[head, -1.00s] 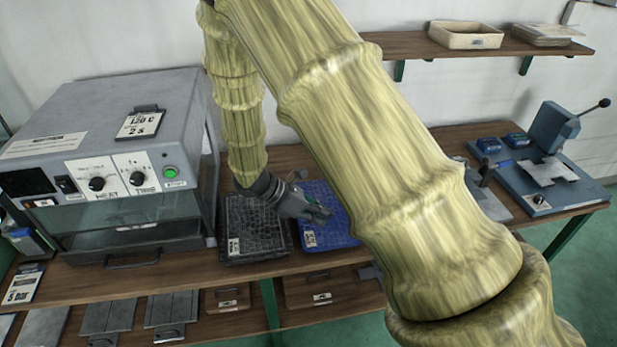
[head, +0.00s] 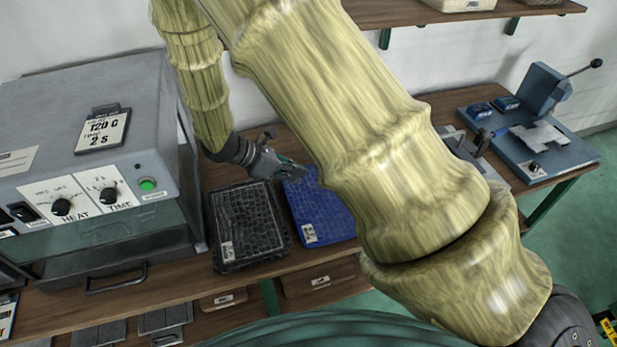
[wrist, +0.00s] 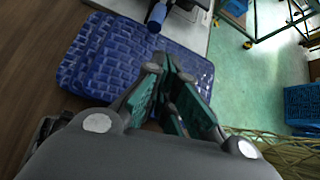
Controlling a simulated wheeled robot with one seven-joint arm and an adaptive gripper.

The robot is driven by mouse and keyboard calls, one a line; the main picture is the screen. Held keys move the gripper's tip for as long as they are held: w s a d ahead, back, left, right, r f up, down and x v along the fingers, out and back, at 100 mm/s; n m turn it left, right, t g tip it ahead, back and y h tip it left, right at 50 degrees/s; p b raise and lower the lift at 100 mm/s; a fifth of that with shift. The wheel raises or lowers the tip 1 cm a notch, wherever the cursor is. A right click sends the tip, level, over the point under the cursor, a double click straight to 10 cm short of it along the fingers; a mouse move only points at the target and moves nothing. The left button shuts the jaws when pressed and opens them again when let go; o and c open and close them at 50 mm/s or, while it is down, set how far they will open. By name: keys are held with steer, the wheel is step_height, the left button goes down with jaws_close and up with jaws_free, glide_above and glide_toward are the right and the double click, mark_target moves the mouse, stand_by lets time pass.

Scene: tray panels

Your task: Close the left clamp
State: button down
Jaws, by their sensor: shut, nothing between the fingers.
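A grey fixture plate (head: 458,150) stands at the right of the bench, partly hidden behind my arm. A dark clamp (head: 480,142) with a blue-gripped handle (head: 498,131) shows on it. In the wrist view a blue handle grip (wrist: 156,17) shows by the grey plate (wrist: 192,38). I cannot tell if this is the left clamp, or its exact state; any other clamp is hidden. My gripper (head: 302,172) is shut and empty above the back of the blue panel (head: 322,212), well left of the fixture. Its fingers (wrist: 168,72) point toward the plate in the wrist view.
A black panel (head: 247,222) lies left of the blue one. A grey heater box (head: 90,150) fills the left of the bench. A blue press (head: 545,95) with a lever stands at the far right. A wall shelf (head: 420,14) hangs above the back.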

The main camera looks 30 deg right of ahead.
mark_target(316, 190)
steer(key=d+f, duration=0.1)
steer(key=w+f, duration=0.1)
steer(key=d+f+p, duration=0.1)
steer(key=f, duration=0.1)
steer(key=shift+w+d, duration=0.3)
steer(key=shift+w, duration=0.05)
steer(key=s+d+f, duration=0.1)
steer(key=s+d+f+p, duration=0.1)
steer(key=d, duration=0.1)
steer(key=shift+s+d, duration=0.1)
steer(key=shift+s, duration=0.05)
steer(key=shift+w+d+f+p, duration=0.2)
steer(key=shift+d+f, duration=0.1)
steer(key=shift+f, duration=0.15)
steer(key=shift+w+d+f+p, duration=0.15)
steer(key=shift+d+f, duration=0.1)
steer(key=shift+f, duration=0.15)
steer(key=shift+s+r, duration=0.15)
steer(key=shift+s, duration=0.2)
steer(key=shift+w, duration=0.1)
steer(key=shift+w, duration=0.1)
